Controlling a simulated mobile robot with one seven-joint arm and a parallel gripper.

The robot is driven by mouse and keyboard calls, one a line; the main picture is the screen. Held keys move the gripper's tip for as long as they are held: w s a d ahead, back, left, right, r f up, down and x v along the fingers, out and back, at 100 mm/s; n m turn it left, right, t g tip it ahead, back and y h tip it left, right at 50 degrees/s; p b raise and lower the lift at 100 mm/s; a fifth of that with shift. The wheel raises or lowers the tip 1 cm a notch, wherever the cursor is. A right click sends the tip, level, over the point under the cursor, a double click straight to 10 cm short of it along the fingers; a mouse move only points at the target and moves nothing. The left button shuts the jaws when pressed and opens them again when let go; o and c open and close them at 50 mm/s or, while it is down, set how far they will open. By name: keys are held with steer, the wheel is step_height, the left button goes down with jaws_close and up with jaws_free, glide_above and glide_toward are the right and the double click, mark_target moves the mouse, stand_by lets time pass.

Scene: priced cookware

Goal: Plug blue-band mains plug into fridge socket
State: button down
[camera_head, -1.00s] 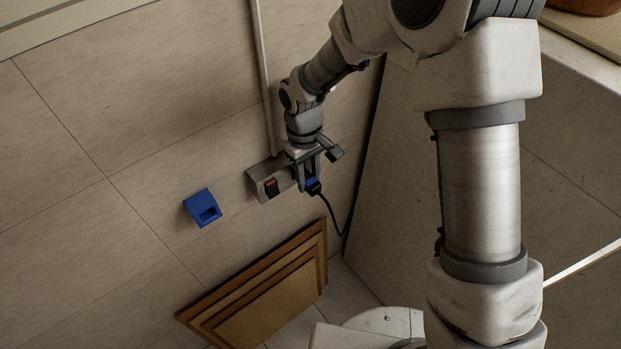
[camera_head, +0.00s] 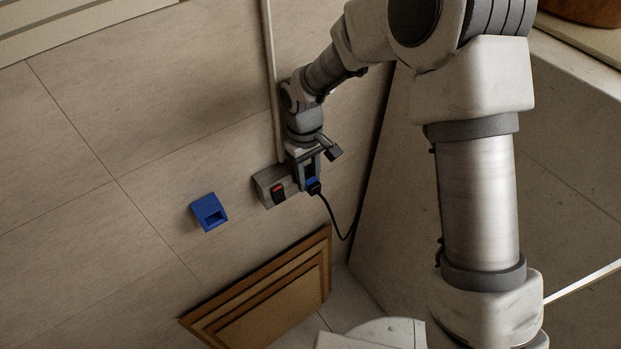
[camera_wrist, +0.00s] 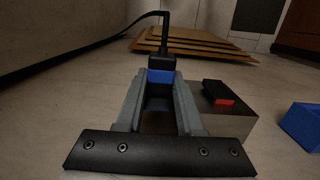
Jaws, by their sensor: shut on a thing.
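The black mains plug with a blue band (camera_head: 313,184) is held in my gripper (camera_head: 309,178), its cord hanging down to the right. In the wrist view the plug (camera_wrist: 161,72) sits between the two fingertips of my gripper (camera_wrist: 157,82), the blue band facing the camera. A grey metallic socket box (camera_head: 265,189) with a black and red switch (camera_head: 278,193) is on the wall. My gripper covers the box's right end. The box (camera_wrist: 235,123) is right of the fingers in the wrist view. The socket opening is hidden, so I cannot tell whether the plug is in it.
A blue open holder (camera_head: 209,212) is on the wall left of the box; it also shows in the wrist view (camera_wrist: 302,126). Wooden boards (camera_head: 265,290) lean against the wall below. A pale panel stands close on the right. A conduit (camera_head: 272,80) runs up the wall.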

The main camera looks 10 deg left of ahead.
mark_target(312, 178)
steer(key=shift+w+a, duration=0.15)
steer(key=shift+a, duration=0.05)
steer(key=shift+c, duration=2.3)
jaws_free()
steer(key=shift+r, duration=0.1)
steer(key=shift+w+r, duration=0.1)
steer(key=shift+w, duration=0.05)
steer(key=shift+r, duration=0.3)
steer(key=r, duration=0.2)
steer(key=d+r+b, duration=0.1)
steer(key=r, duration=0.1)
steer(key=d+r, duration=0.6)
steer(key=d, duration=0.4)
steer(key=shift+d+b, duration=0.35)
steer(key=shift+b, duration=0.1)
steer(key=shift+c, duration=0.2)
